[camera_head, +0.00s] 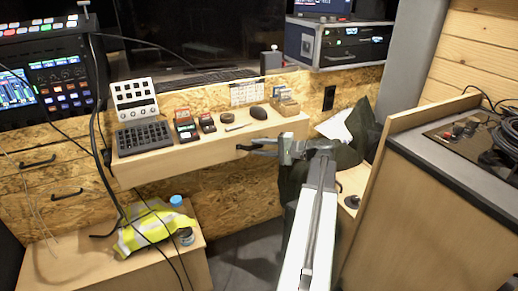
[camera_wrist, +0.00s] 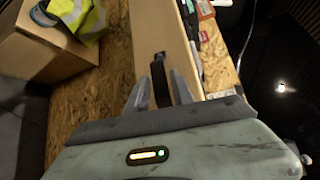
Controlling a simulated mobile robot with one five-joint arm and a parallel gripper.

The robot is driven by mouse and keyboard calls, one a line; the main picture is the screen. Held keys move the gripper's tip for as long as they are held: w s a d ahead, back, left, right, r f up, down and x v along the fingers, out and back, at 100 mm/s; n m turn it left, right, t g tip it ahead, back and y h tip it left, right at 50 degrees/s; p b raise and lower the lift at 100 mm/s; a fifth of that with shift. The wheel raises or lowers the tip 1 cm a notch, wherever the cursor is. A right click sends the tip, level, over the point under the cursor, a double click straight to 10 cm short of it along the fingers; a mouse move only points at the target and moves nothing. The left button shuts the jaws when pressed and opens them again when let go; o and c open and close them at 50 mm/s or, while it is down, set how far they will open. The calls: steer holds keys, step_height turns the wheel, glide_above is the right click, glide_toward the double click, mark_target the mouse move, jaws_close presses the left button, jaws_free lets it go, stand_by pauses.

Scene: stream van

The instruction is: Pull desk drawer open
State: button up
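The desk (camera_head: 200,157) is a pale wooden box front under a narrow desktop. A dark bar handle (camera_head: 243,148) sits on its front face, partly hidden by my gripper in the head view. In the wrist view the handle (camera_wrist: 159,80) stands between the two grey fingers of my gripper (camera_wrist: 160,80), with the wooden front (camera_wrist: 152,25) behind it. The fingers are apart, one on each side of the handle. Whether either finger touches it cannot be told. My gripper (camera_head: 262,147) reaches the front from the right in the head view. No gap shows around the drawer front.
On the desktop are a keypad (camera_head: 143,137), a white pad controller (camera_head: 134,98) and a mouse (camera_head: 259,112). A yellow vest (camera_head: 150,230) lies on a low wooden box (camera_head: 75,262) at lower left. A counter (camera_head: 430,190) stands close on the right.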

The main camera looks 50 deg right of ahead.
jaws_close()
stand_by(1.4)
